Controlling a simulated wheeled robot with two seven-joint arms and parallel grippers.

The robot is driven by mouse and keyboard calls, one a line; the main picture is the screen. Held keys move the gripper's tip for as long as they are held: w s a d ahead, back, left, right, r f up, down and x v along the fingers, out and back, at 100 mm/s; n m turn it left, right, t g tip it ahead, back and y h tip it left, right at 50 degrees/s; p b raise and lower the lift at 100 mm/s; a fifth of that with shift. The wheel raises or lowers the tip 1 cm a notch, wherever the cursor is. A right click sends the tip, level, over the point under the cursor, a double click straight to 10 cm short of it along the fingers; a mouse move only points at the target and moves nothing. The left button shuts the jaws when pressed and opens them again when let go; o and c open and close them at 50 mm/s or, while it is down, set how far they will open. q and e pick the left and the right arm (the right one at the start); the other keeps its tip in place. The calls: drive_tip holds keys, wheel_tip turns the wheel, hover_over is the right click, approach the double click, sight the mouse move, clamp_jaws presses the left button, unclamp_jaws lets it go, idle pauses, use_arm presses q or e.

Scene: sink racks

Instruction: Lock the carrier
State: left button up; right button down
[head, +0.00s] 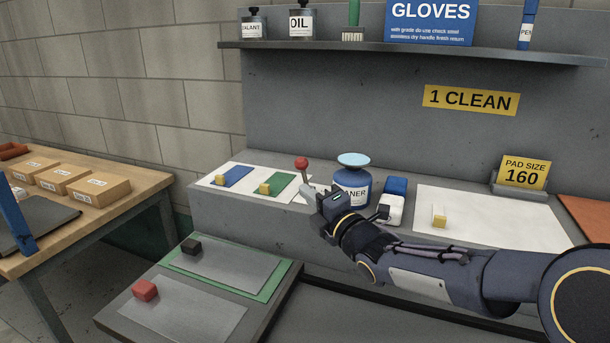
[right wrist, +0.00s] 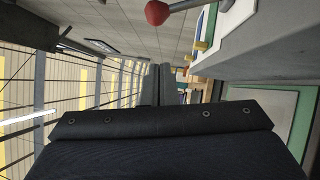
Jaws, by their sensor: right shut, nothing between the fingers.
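A lever with a red ball knob (head: 301,163) stands on the grey bench ledge, near the green pad. The red knob also shows at the top of the right wrist view (right wrist: 157,12), with its grey rod running right. My right gripper (head: 311,192) is shut and empty, just below the knob in the head view. Its closed fingers (right wrist: 158,84) show in the right wrist view, apart from the knob. The foot of the lever is partly hidden by the gripper. I cannot tell which part is the carrier or whether it is locked. My left gripper is not in view.
Lower left, a grey bench holds two plates with a red block (head: 145,290) and a black block (head: 190,246). A wooden table (head: 130,205) with boxes stands left.

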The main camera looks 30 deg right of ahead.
sight(304, 176)
drive_tip(key=w, duration=0.2)
drive_tip(key=w+d+r+p, duration=0.1)
drive_tip(key=w+d, duration=0.1)
drive_tip(key=w, duration=0.1)
drive_tip(key=shift+w+r, duration=0.15)
drive_tip(key=shift+w, duration=0.2)
drive_tip(key=shift+w+p, duration=0.1)
drive_tip(key=shift+p, duration=0.2)
